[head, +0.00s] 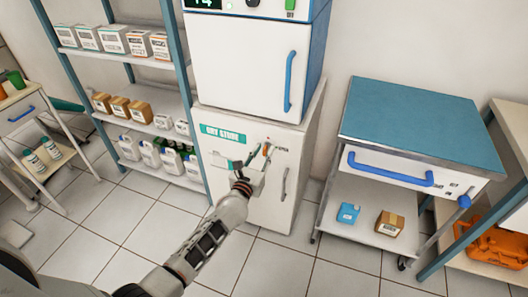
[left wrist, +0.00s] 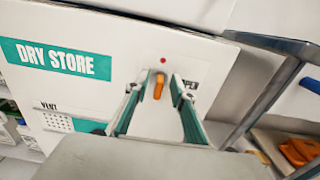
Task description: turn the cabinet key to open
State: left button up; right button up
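The white cabinet (head: 265,215) labelled "DRY STORE" stands below the blue-framed unit, with its front closed. Its orange key (head: 266,149) sits on the upper front, beside a small "OPEN" label. In the left wrist view the key (left wrist: 158,88) hangs nearly upright, slightly tilted, below a red dot. My left gripper (head: 246,157) is just in front of the cabinet. Its two teal-lined fingers are open, one on each side of the key in the left wrist view; contact cannot be made out. My right gripper is not in view.
A grey vertical handle (head: 284,184) is on the cabinet front. A teal-topped cart (head: 420,122) with a blue handle stands at the right. A shelf rack (head: 150,97) with boxes and bottles is at the left. The tiled floor (head: 290,265) before the cabinet is clear.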

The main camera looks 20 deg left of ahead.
pick_arm(q)
jog(key=shift+w, duration=0.15)
grip_shut()
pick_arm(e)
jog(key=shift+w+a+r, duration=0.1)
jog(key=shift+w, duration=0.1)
